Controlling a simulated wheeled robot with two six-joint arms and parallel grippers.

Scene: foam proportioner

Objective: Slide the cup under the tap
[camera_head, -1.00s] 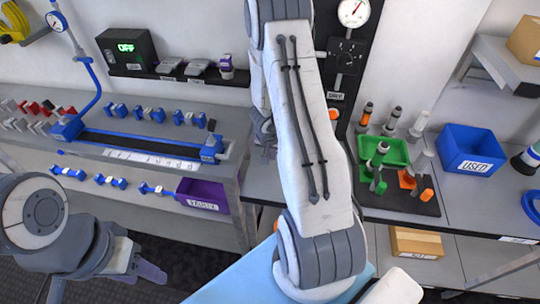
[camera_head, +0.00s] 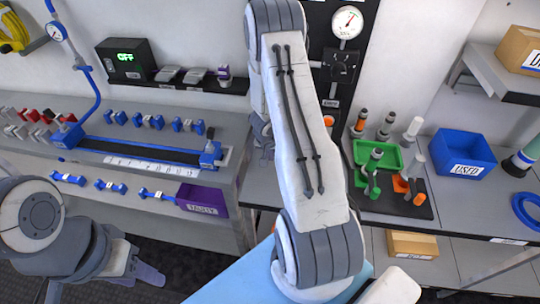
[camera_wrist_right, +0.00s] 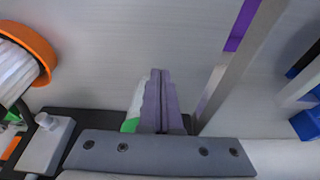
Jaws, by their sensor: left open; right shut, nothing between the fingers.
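I cannot pick out the cup or the tap with certainty. A black panel (camera_head: 341,62) with a round gauge stands behind my right arm, which hides its lower part and the bench in front of it. In the right wrist view, my right gripper (camera_wrist_right: 159,73) is shut and empty over a grey surface. A small white and green thing (camera_wrist_right: 132,115) shows partly behind its fingers; I cannot tell what it is. An orange-rimmed thing with a white ribbed body (camera_wrist_right: 27,55) is at the upper left, apart from the fingers. My left gripper (camera_head: 150,276) is open and empty at lower left.
A green tray (camera_head: 386,151) and several orange-tipped fittings sit on a black mat (camera_head: 420,210) right of my arm. A blue "USED" bin (camera_head: 463,150) stands farther right. A purple bin (camera_head: 201,199) and a blue-ended rig (camera_head: 65,135) are on the left bench.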

